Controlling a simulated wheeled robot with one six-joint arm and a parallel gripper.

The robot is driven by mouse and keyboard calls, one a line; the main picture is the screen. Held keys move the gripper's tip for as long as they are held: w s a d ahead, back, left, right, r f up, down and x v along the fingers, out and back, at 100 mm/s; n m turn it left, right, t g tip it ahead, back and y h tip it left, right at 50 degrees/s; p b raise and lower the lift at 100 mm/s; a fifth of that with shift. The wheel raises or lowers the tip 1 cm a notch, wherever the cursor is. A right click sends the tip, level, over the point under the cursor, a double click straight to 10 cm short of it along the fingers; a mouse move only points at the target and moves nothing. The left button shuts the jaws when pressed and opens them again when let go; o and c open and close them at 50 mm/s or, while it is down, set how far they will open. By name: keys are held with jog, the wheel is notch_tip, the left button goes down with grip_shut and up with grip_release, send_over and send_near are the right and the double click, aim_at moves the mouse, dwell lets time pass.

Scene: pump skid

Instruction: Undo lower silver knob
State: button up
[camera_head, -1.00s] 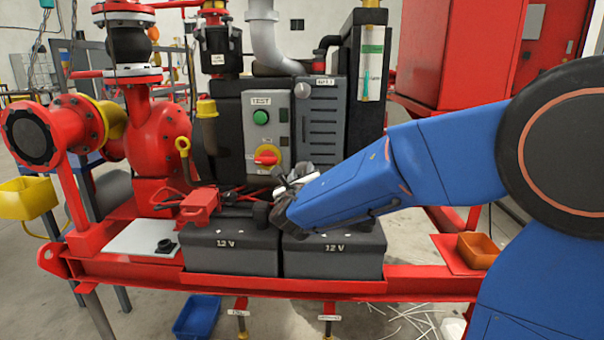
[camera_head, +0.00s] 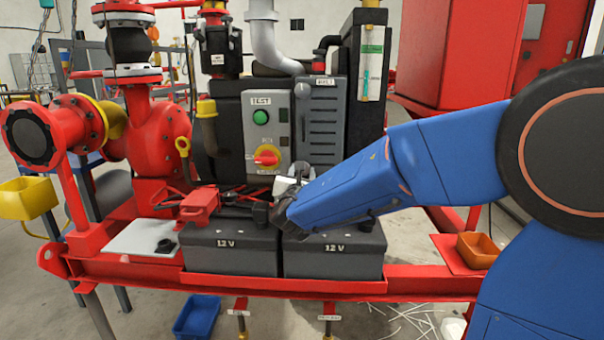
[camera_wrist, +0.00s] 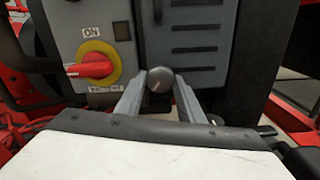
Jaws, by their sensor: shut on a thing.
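The lower silver knob (camera_wrist: 159,79) shows as a round grey knob at the bottom of the grey louvered panel door (camera_wrist: 192,50) in the wrist view. My gripper (camera_wrist: 160,84) has one finger on each side of it and is shut on it. In the head view my gripper (camera_head: 292,182) is in front of the panel's lower edge, above the batteries, and hides the lower knob.
A grey control box with a green button (camera_head: 260,117) and a red-yellow rotary switch (camera_head: 267,156) stands just left of the door. Two black 12 V batteries (camera_head: 230,255) sit below. A red clamp-like tool (camera_head: 200,204) and cables lie on the left battery.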

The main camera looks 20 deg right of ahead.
jog(key=shift+m, duration=1.3)
jog(key=o, duration=1.1)
jog(key=shift+c, duration=0.2)
jog(key=v, duration=1.7)
jog(key=shift+s, duration=0.2)
